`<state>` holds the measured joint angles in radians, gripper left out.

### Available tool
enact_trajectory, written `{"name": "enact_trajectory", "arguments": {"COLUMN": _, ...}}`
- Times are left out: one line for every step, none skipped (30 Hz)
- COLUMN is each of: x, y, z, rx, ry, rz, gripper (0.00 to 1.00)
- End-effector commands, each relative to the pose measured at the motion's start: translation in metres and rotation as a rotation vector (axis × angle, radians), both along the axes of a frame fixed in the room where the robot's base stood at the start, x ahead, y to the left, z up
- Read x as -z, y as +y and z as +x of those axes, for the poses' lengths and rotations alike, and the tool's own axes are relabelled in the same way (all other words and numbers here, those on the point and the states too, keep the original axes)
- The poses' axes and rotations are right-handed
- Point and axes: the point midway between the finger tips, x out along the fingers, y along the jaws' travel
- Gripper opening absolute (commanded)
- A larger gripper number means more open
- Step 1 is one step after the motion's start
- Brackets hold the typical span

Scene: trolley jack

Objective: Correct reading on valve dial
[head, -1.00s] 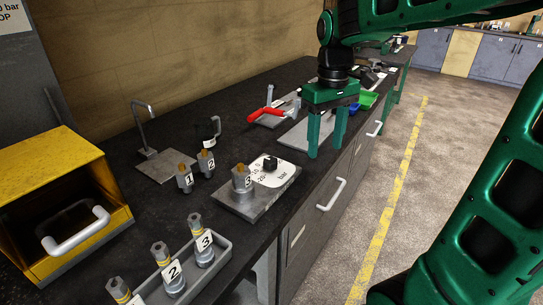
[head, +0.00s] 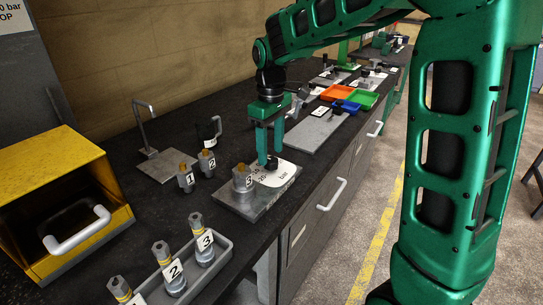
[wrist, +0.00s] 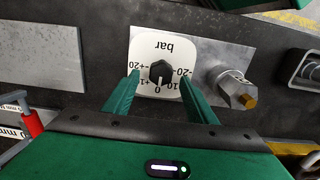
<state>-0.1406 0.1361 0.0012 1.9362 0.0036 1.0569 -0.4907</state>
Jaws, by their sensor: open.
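The valve dial (head: 284,176) is a white plate marked "bar" on a grey base plate, with a black knob (head: 272,161) at its centre. In the wrist view the dial (wrist: 177,47) appears upside down, with a scale from -20 through 0 to +20. Its black knob (wrist: 160,71) seems to point toward 0, but the pointer is small. My gripper (head: 270,157) is open above the dial, fingers pointing down. In the wrist view the fingers of my gripper (wrist: 160,77) stand on either side of the knob, apparently apart from it.
A grey fitting labelled 3 (head: 242,180) stands beside the dial on the same plate (head: 247,208). Fittings 1 (head: 185,178) and 2 (head: 207,162) stand behind left. A tray of numbered parts (head: 222,243) and a yellow box (head: 50,170) are left. A sign (head: 20,10) partly reads "0 bar".

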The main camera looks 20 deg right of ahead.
Motion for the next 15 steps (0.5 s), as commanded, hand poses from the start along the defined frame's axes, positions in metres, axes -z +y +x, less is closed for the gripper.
{"name": "enact_trajectory", "arguments": {"x": 0.007, "y": 0.0, "z": -0.001, "rx": 0.0, "ry": 0.003, "rz": -0.001, "gripper": 0.52}}
{"name": "enact_trajectory", "arguments": {"x": 0.011, "y": 0.0, "z": 0.0, "rx": 0.001, "ry": 0.002, "rz": 0.0, "gripper": 0.52}}
{"name": "enact_trajectory", "arguments": {"x": 0.015, "y": 0.0, "z": 0.0, "rx": 0.001, "ry": 0.001, "rz": 0.0, "gripper": 0.52}}
{"name": "enact_trajectory", "arguments": {"x": 0.017, "y": 0.0, "z": 0.0, "rx": 0.001, "ry": 0.002, "rz": 0.0, "gripper": 0.52}}
{"name": "enact_trajectory", "arguments": {"x": 0.02, "y": 0.0, "z": -0.001, "rx": 0.001, "ry": 0.002, "rz": 0.0, "gripper": 0.52}}
{"name": "enact_trajectory", "arguments": {"x": 0.022, "y": 0.0, "z": 0.0, "rx": 0.001, "ry": 0.002, "rz": 0.0, "gripper": 0.52}}
{"name": "enact_trajectory", "arguments": {"x": 0.024, "y": 0.0, "z": 0.0, "rx": 0.001, "ry": 0.001, "rz": 0.0, "gripper": 0.52}}
{"name": "enact_trajectory", "arguments": {"x": 0.025, "y": 0.0, "z": 0.0, "rx": 0.001, "ry": 0.001, "rz": -0.001, "gripper": 0.52}}
{"name": "enact_trajectory", "arguments": {"x": 0.026, "y": 0.0, "z": 0.0, "rx": 0.001, "ry": 0.0, "rz": 0.0, "gripper": 0.52}}
{"name": "enact_trajectory", "arguments": {"x": 0.026, "y": 0.0, "z": 0.0, "rx": 0.001, "ry": 0.0, "rz": 0.0, "gripper": 0.52}}
{"name": "enact_trajectory", "arguments": {"x": 0.026, "y": 0.0, "z": 0.0, "rx": 0.001, "ry": 0.0, "rz": 0.0, "gripper": 0.52}}
{"name": "enact_trajectory", "arguments": {"x": 0.026, "y": 0.0, "z": 0.0, "rx": 0.001, "ry": 0.0, "rz": 0.0, "gripper": 0.52}}
{"name": "enact_trajectory", "arguments": {"x": 0.026, "y": 0.0, "z": 0.0, "rx": 0.001, "ry": 0.0, "rz": 0.0, "gripper": 0.52}}
{"name": "enact_trajectory", "arguments": {"x": 0.026, "y": 0.0, "z": 0.0, "rx": 0.001, "ry": 0.0, "rz": 0.0, "gripper": 0.52}}
{"name": "enact_trajectory", "arguments": {"x": 0.026, "y": 0.0, "z": 0.0, "rx": 0.001, "ry": 0.0, "rz": 0.0, "gripper": 0.52}}
